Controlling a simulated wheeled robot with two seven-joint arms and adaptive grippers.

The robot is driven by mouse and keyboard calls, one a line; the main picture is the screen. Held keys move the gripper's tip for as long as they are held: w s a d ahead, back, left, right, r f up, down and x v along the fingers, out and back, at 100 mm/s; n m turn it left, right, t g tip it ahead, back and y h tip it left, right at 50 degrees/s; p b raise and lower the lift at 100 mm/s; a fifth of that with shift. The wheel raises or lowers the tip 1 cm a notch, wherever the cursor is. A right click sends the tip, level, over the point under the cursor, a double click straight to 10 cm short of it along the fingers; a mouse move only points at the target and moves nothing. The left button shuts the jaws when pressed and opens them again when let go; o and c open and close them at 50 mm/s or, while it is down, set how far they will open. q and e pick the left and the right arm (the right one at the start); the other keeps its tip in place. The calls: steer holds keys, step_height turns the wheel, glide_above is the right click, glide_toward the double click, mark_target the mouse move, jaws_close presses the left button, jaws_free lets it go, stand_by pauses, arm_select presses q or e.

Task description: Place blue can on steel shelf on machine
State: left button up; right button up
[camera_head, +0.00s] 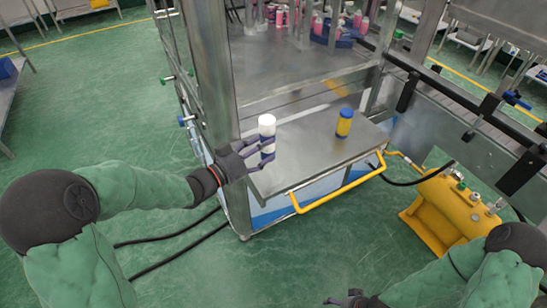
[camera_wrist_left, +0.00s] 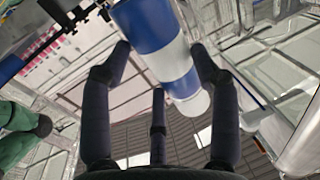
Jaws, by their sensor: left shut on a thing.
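A white can with blue bands (camera_head: 267,127) is upright in my left gripper (camera_head: 262,150), over the left part of the steel shelf (camera_head: 306,155) on the machine. I cannot tell whether its base touches the shelf. The can also shows in the left wrist view (camera_wrist_left: 150,28), between the dark fingers, which are closed around it. My right gripper (camera_head: 353,300) is at the bottom edge of the head view, mostly cut off, away from the shelf.
A yellow and blue can (camera_head: 344,122) stands on the shelf at right. A yellow rail (camera_head: 338,192) runs along the shelf's front. A steel post (camera_head: 213,75) rises at its left. A yellow tank unit (camera_head: 447,208) stands on the floor at right. The shelf's middle is clear.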

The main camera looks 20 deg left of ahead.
arm_select(q)
steer(key=w+f+b, duration=0.1)
steer(key=w+f, duration=0.1)
steer(key=w+f+b, duration=0.1)
steer(key=w+f, duration=0.1)
steer(key=w+f+b, duration=0.1)
steer(key=w+f, duration=0.1)
steer(key=shift+w+a+f, duration=0.3)
steer(key=shift+a+f, duration=0.05)
steer(key=shift+f+b, duration=0.9)
steer(key=shift+f, duration=0.6)
steer(key=shift+f, duration=0.1)
steer(key=shift+f, duration=0.15)
steer(key=o, duration=1.2)
steer(key=shift+o, duration=0.4)
steer(key=shift+r, duration=0.2)
